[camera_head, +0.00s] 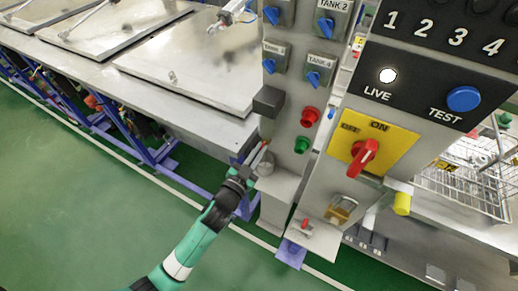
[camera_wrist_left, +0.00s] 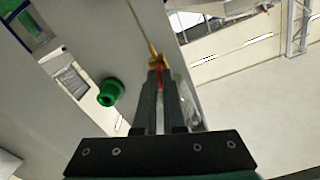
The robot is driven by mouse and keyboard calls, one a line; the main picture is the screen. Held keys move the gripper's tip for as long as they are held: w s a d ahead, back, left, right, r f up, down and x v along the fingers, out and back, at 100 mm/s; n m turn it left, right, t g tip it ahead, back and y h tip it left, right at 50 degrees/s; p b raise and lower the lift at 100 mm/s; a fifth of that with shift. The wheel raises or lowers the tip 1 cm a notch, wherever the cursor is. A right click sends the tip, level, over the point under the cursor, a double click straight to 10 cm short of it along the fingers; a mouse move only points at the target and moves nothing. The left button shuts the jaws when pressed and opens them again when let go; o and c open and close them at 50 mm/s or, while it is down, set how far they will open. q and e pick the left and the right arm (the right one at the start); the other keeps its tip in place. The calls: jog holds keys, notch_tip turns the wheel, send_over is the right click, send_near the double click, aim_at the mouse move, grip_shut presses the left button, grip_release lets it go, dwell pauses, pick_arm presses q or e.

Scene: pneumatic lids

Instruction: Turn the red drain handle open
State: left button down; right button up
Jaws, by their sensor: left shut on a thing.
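The red drain handle (camera_wrist_left: 160,77) shows as a thin red strip between the finger ends of my left gripper (camera_wrist_left: 164,90) in the left wrist view. A brass-coloured valve part (camera_wrist_left: 155,60) sits just beyond the fingertips. In the head view my left gripper (camera_head: 248,168) reaches up to the side of the tank control column, and a small red and orange bit of the handle (camera_head: 262,151) shows at its tips. The gripper is shut on the handle. The fingers hide most of the handle, so its exact angle is hard to tell. My right gripper is not in view.
A grey control column (camera_head: 290,95) carries blue knobs, a red button (camera_head: 310,117) and a green button (camera_head: 302,145). Right of it stands a panel with a yellow plate (camera_head: 398,141) and red switch (camera_head: 364,158). Metal tank lids (camera_head: 190,62) lie left; green floor is clear below.

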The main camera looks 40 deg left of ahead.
pick_arm(q)
jog(key=m+p, duration=0.1)
jog(key=m, duration=0.4)
dwell(0.5)
jog(key=c, duration=1)
grip_release()
jog(key=b+v, duration=0.1)
jog(key=v, duration=1)
jog(key=shift+s, duration=0.3)
